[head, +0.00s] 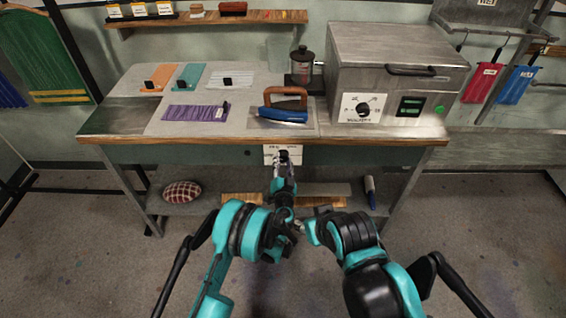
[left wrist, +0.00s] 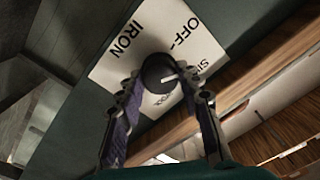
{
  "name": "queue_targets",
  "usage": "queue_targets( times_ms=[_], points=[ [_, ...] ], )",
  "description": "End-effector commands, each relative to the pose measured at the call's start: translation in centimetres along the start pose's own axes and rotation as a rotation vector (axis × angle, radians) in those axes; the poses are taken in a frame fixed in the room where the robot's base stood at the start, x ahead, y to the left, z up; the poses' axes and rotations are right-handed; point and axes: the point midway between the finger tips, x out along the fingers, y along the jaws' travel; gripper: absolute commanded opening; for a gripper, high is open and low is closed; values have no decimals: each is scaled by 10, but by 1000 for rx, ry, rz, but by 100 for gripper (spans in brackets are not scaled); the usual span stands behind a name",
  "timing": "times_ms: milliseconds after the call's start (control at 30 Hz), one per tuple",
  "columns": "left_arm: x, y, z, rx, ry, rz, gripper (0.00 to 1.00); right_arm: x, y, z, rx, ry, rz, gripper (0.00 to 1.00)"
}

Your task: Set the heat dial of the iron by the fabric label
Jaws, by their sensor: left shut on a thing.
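The iron's heat dial is a black knob (left wrist: 157,74) on a white plate (left wrist: 112,68) lettered IRON, OFF and a partly hidden word starting SI. Its white pointer line points toward the SI word. In the head view the plate (head: 269,149) is on the table's front edge. My left gripper (head: 283,158) is shut on the knob, one finger on each side. The blue iron (head: 283,115) with a brown handle lies on the tabletop above. A purple striped fabric (head: 190,113) lies left of it; its writing is too small to read. My right gripper does not show clearly.
Orange (head: 155,77), teal (head: 188,76) and white (head: 232,80) cloths lie at the back left. A grey box with a dial (head: 395,55) stands on the right. A checked cushion (head: 183,191) lies on the lower shelf.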

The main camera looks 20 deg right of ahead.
Motion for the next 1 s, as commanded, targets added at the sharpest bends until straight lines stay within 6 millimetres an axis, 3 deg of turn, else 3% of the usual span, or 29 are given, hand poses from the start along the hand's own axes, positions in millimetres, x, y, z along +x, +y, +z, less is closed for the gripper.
queue_targets(
  times_ms=[1000],
  points=[
    [1,-2,0,965,30,3,6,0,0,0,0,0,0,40]
  ],
)
